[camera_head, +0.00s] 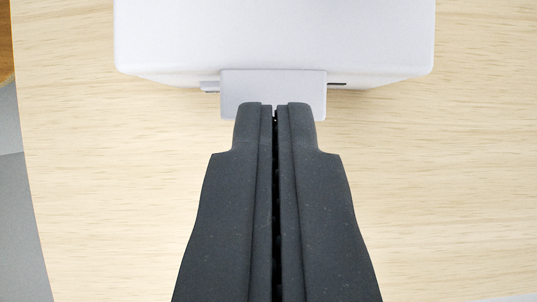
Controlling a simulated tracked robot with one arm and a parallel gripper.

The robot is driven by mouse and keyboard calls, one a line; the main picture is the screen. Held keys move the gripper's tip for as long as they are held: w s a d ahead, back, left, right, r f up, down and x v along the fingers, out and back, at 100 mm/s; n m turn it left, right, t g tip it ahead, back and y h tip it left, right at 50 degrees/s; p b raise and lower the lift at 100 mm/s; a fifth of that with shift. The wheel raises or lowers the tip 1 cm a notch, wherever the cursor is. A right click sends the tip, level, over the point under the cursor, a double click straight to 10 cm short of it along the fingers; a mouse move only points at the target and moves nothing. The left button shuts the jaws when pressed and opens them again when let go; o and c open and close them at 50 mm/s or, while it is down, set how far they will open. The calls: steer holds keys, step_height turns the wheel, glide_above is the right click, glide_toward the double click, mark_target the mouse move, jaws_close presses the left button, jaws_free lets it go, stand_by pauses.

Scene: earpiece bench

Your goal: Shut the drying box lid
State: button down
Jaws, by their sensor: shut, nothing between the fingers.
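The white drying box (276,35) is at the top middle, cut off by the top edge of the picture. A pale grey tab (272,86) sticks out from its near side, centred. From this view I cannot tell whether the lid is up or down. My gripper (275,106) is dark, and its two fingers are shut with nothing between them. The fingertips overlap the lower edge of the tab in the picture. I cannot tell whether they touch it or are above it.
The box stands on a light wooden table (440,180) that is clear on both sides of my gripper. The table's left edge runs down the left side, with grey floor (20,210) beyond it. A brown wooden thing (5,45) shows at the upper left edge.

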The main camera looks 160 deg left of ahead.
steer(key=s+a+v, duration=0.1)
steer(key=v, duration=1.1)
steer(key=w+a+r+n+t, duration=0.1)
steer(key=w+a+r+t, duration=0.2)
steer(key=r, duration=0.7)
steer(key=w+a+r+n+t, duration=0.1)
steer(key=w+a+r+t, duration=0.2)
steer(key=r, duration=0.7)
steer(key=s+a+r+n+t+y, duration=0.1)
steer(key=a+r, duration=0.1)
steer(key=r, duration=0.7)
steer(key=s+a+r+n+t+y, duration=0.1)
steer(key=a+r+t, duration=0.1)
steer(key=r, duration=0.7)
steer(key=shift+a+r+t, duration=0.3)
steer(key=shift+a, duration=0.1)
